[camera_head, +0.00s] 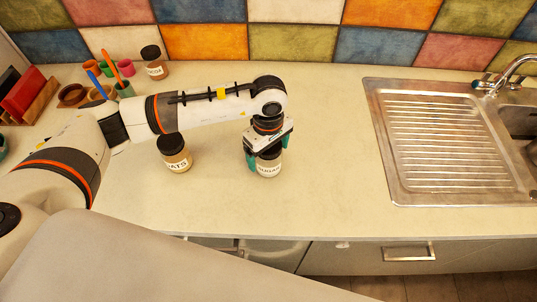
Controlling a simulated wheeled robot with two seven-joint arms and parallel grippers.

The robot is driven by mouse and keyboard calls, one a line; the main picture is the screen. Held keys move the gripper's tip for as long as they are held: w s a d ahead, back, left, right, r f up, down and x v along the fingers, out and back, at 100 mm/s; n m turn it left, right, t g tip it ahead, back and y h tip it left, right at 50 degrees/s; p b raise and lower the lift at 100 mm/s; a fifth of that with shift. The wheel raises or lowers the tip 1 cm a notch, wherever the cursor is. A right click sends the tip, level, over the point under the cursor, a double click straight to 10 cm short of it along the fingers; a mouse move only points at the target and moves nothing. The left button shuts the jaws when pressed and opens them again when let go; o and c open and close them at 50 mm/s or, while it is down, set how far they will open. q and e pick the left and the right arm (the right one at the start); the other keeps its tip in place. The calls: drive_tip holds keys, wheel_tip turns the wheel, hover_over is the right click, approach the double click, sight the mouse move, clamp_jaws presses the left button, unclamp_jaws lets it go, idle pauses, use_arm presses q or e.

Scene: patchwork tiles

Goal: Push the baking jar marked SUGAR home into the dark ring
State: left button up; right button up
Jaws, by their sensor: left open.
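The jar marked SUGAR (268,169) stands upright on the pale counter, with a white label facing me. My left gripper (266,163) points down over it. Its teal fingers are open, one on each side of the jar. The gripper hides the jar's top, and I cannot tell whether the fingers touch it. I cannot make out the dark ring in this view. My right gripper is not in view.
A jar marked OATS (175,160) stands to the left of the gripper, below my arm. Another dark-lidded jar (155,69) stands near the tiled wall. Cups and a brown bowl (72,95) sit at the left. A metal sink (384,150) lies right; the counter between is clear.

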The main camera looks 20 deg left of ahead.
use_arm(q)
drive_tip(key=c, duration=1.3)
drive_tip(key=shift+o, duration=0.2)
drive_tip(key=shift+r, duration=0.1)
